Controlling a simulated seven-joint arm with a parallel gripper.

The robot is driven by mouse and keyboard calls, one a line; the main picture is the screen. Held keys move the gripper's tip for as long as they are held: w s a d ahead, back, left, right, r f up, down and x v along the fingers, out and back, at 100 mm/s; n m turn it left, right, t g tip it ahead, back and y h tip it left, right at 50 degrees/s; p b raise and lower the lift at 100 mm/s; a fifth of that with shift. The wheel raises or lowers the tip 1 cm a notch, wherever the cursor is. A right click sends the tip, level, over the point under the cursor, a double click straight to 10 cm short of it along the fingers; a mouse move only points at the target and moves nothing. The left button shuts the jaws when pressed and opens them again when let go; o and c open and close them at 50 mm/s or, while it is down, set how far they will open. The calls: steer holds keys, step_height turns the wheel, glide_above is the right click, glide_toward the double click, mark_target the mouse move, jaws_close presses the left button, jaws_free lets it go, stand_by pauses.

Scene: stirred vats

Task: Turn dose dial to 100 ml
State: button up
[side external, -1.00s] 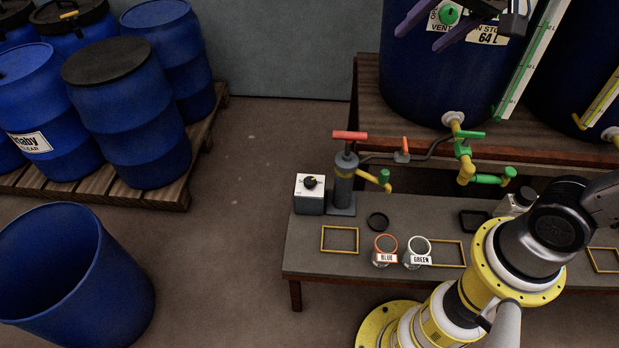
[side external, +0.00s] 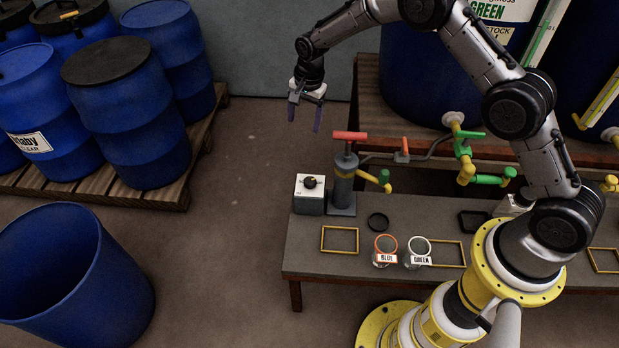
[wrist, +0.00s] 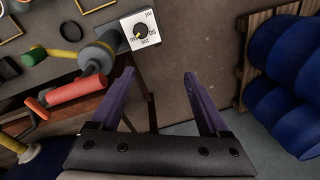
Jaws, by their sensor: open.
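The dose dial is a dark round knob (side external: 310,182) on top of a small white-topped box (side external: 309,198) at the left end of the bench. In the wrist view the dial (wrist: 141,31) has a yellow pointer mark and printed numbers around it, too small to read surely. My gripper (side external: 304,118) hangs in the air above and behind the dial box, apart from it. Its purple fingers (wrist: 158,82) are spread open and empty, with the dial beyond them toward the top of the wrist view.
A pump with a red handle (side external: 350,135) stands right beside the dial box. Blue drums (side external: 125,110) stand on a pallet at the left.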

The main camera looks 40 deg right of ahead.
steer(key=g, duration=0.2)
glide_above(311, 181)
step_height(311, 181, down, 8)
steer(key=f, duration=1.3)
steer(key=shift+w+a+f, duration=0.15)
steer(key=shift+a+f, duration=0.05)
steer(key=shift+f, duration=0.2)
jaws_close()
steer(key=shift+n, duration=0.4)
steer(key=n, duration=0.5)
steer(key=shift+n, duration=0.3)
steer(key=n, duration=0.5)
steer(key=shift+d, duration=0.1)
steer(key=shift+n, duration=0.4)
